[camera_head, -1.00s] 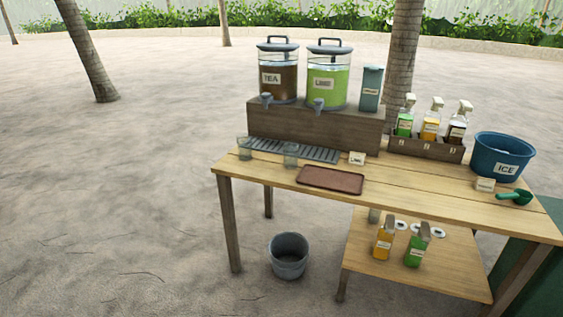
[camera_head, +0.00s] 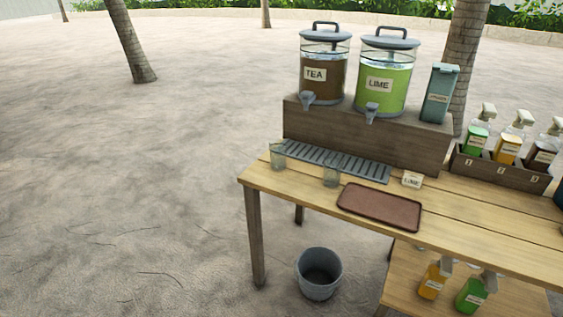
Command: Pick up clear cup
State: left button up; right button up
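Two clear cups stand upright on the wooden table (camera_head: 460,219). One clear cup (camera_head: 278,155) is at the table's left end, by the left end of the grey slatted drip tray (camera_head: 350,168). The other clear cup (camera_head: 331,173) stands further right, at the front edge of the drip tray, left of the brown serving tray (camera_head: 380,207). I cannot tell whether either cup rests partly on the drip tray. Neither of my grippers shows in the head view.
A tea dispenser (camera_head: 323,72) and a lime dispenser (camera_head: 385,78) stand on a wooden riser (camera_head: 365,130) behind the cups. A grey bucket (camera_head: 319,272) stands on the sand below. Open sand lies left of the table.

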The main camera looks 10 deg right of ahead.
aim_at(333, 171)
jog(key=u, duration=0.15)
jog(key=i, duration=0.95)
jog(key=z, duration=0.25)
